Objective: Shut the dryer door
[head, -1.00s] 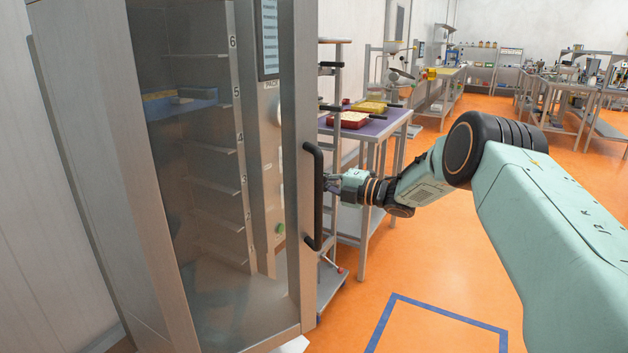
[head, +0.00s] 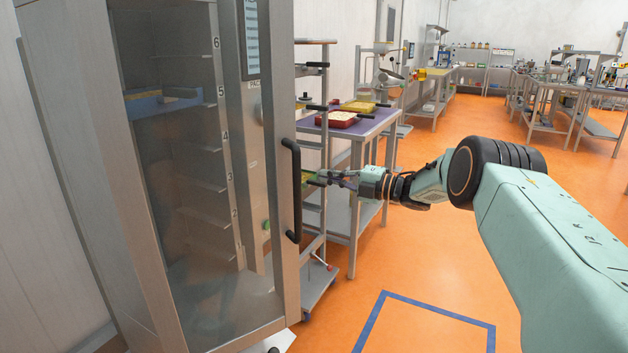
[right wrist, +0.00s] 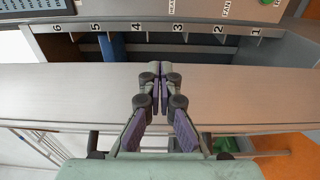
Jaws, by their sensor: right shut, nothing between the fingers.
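The dryer (head: 60,150) is a tall steel cabinet at the left of the head view. Its door, glass in a steel frame (head: 285,270), stands ajar, with a black vertical handle (head: 293,190) on it. In the right wrist view a gap shows numbered shelves behind the door frame (right wrist: 60,95). My right gripper (head: 312,180) is shut and empty, just right of the handle in the head view. In the right wrist view its fingertips (right wrist: 160,68) lie over the door frame; I cannot tell whether they touch. My left gripper is out of view.
A control panel (head: 250,40) is on the dryer's front. A rack and a table (head: 365,125) with red and yellow trays (head: 335,120) stand behind the door. The orange floor (head: 430,260) to the right is clear, with a blue taped outline.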

